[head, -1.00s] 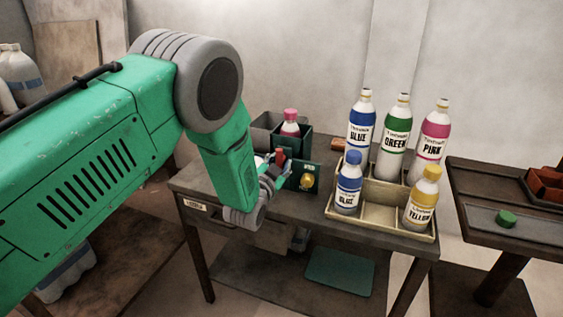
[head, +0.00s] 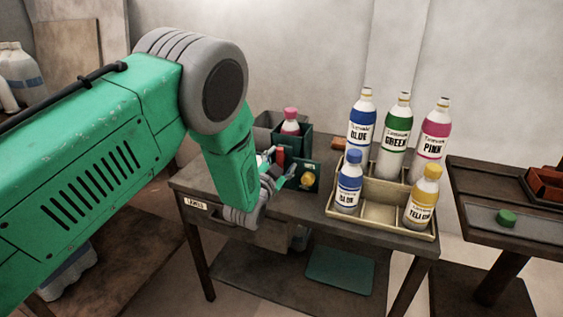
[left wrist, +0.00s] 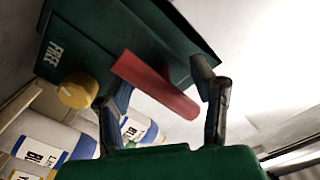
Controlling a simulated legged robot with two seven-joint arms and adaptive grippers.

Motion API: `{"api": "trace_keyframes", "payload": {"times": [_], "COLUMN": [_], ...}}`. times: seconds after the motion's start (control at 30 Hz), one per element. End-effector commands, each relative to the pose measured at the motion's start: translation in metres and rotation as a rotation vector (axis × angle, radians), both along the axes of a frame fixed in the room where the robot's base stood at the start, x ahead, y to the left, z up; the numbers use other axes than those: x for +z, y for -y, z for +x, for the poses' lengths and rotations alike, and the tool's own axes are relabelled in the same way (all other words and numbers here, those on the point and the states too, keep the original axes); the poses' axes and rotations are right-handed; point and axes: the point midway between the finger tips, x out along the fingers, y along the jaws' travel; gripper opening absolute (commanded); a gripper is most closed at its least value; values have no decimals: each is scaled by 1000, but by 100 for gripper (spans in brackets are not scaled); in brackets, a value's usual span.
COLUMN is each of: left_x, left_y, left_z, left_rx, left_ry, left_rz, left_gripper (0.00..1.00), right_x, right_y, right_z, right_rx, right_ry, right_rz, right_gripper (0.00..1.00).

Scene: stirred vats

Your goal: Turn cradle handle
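The dark green cradle (head: 304,141) stands on the left part of the table, with a pink-capped bottle (head: 291,121) in it. A red handle (head: 281,153) and a yellow knob (head: 308,180) are on its front. The fingers are apart, with gaps beside the handle. In the head view my left gripper (head: 279,172) is at the cradle's front, partly hidden by its wrist. My right gripper is not shown.
A divided tray (head: 380,222) with several labelled bottles stands right of the cradle. A side table (head: 515,225) at the right holds a green round piece (head: 506,218) and a red-brown box (head: 545,184). The tabletop strip between cradle and tray is mostly clear.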

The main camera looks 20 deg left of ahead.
Motion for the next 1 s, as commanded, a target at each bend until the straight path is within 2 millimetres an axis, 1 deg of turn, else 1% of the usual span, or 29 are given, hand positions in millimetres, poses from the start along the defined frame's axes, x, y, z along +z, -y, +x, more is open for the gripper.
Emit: {"api": "trace_keyframes", "payload": {"times": [0.13, 0.23, 0.37, 0.5, 0.6, 0.7, 0.83, 1.0], "left_x": [0, 0, 0, -1, -1, -1, -1, -1], "left_y": [0, 0, -1, -3, -3, -3, -4, -4], "left_z": [-4, -16, -42, -73, -92, -106, -116, -120], "left_rx": [0, 1, 0, 1, -1, 0, 0, 1], "left_ry": [1, -1, -2, -4, -4, -4, -2, -1], "left_rz": [-1, -1, -1, 1, 1, 1, 0, 0], "left_gripper": [51, 51, 51, 51, 51, 51, 51, 51], "right_x": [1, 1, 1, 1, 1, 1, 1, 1], "right_y": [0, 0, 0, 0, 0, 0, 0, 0], "right_z": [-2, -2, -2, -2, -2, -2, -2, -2], "right_rx": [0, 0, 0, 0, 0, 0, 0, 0], "right_ry": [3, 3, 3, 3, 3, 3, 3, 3], "right_rz": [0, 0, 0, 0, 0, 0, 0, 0], "right_gripper": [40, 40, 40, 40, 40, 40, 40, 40]}}
